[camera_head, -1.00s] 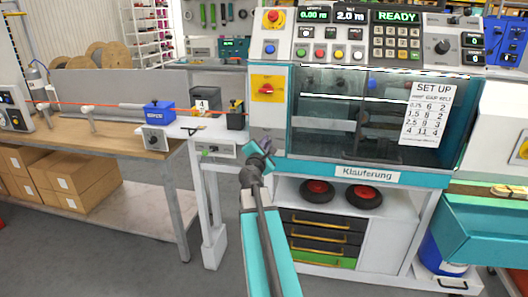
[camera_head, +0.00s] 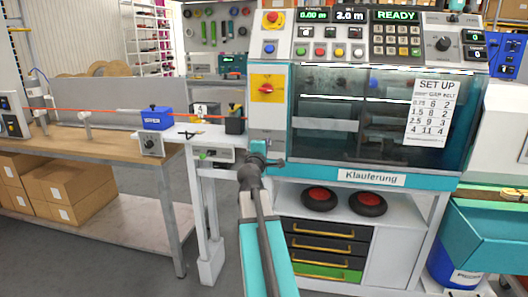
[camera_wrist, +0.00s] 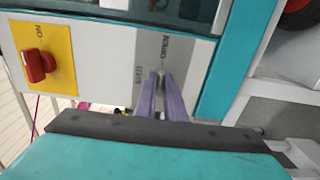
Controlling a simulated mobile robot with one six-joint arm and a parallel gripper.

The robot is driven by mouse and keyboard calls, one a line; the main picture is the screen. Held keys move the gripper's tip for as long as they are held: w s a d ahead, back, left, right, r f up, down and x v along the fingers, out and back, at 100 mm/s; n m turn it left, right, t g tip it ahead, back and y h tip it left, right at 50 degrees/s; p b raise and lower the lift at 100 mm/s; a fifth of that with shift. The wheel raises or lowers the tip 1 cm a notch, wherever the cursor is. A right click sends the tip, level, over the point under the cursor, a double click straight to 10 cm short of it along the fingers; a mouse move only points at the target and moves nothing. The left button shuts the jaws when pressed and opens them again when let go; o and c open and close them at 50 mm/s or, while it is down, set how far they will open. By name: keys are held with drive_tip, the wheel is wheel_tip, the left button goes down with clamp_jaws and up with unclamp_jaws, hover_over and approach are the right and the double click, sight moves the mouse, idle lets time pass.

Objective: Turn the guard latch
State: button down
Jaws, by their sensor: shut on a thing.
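The guard latch (camera_wrist: 160,74) shows only as a small pale part between my fingertips in the wrist view. It sits on a grey plate with worn lettering that seems to read OPEN, on the machine's pale front panel. My gripper (camera_wrist: 161,82) is shut on it, its two purple fingers close together with a narrow gap between them. Most of the latch is hidden, so its angle cannot be told. In the head view my gripper (camera_head: 262,152) is at the machine's lower left corner, below the yellow switch plate.
A red rotary switch (camera_wrist: 38,65) on a yellow plate is left of my fingers in the wrist view. The dark guard window (camera_head: 370,115) is to the right in the head view. A shelf with two black-and-red wheels (camera_head: 319,198) is below. A workbench (camera_head: 120,150) stands at left.

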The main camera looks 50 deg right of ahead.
drive_tip(key=shift+d+r, duration=0.1)
drive_tip(key=shift+d, duration=0.05)
idle(0.3)
drive_tip(key=c, duration=1.8)
unclamp_jaws()
drive_tip(key=shift+s, duration=0.1)
drive_tip(key=shift+c, duration=0.2)
drive_tip(key=shift+a, duration=0.2)
drive_tip(key=b+v, duration=0.2)
drive_tip(key=v, duration=0.6)
drive_tip(key=shift+f, duration=0.25)
